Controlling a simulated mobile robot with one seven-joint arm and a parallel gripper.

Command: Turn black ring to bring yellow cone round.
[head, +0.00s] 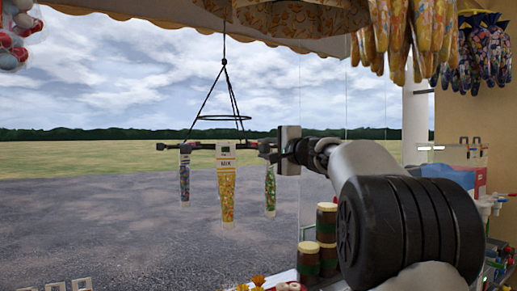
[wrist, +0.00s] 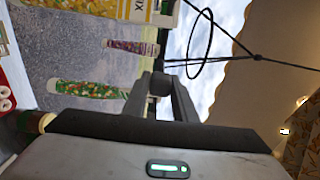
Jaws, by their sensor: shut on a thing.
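The black ring (head: 221,117) hangs on cords from the awning, with dark bars below it ending in knobs. The ring also shows in the wrist view (wrist: 208,45). The yellow cone (head: 227,195), labelled MIX, hangs in the middle; its edge shows in the wrist view (wrist: 125,10). A purple cone (head: 184,178) hangs at its left and a green cone (head: 270,188) at its right. My gripper (wrist: 160,90) is shut on a black knob (wrist: 160,82) at a bar's end. In the head view my gripper (head: 275,150) is at the right, just above the green cone.
Bags of sweets (head: 410,35) hang at the upper right. A red and blue box (head: 470,180) is at the right, near a wall. Open air lies left of the hanging cones.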

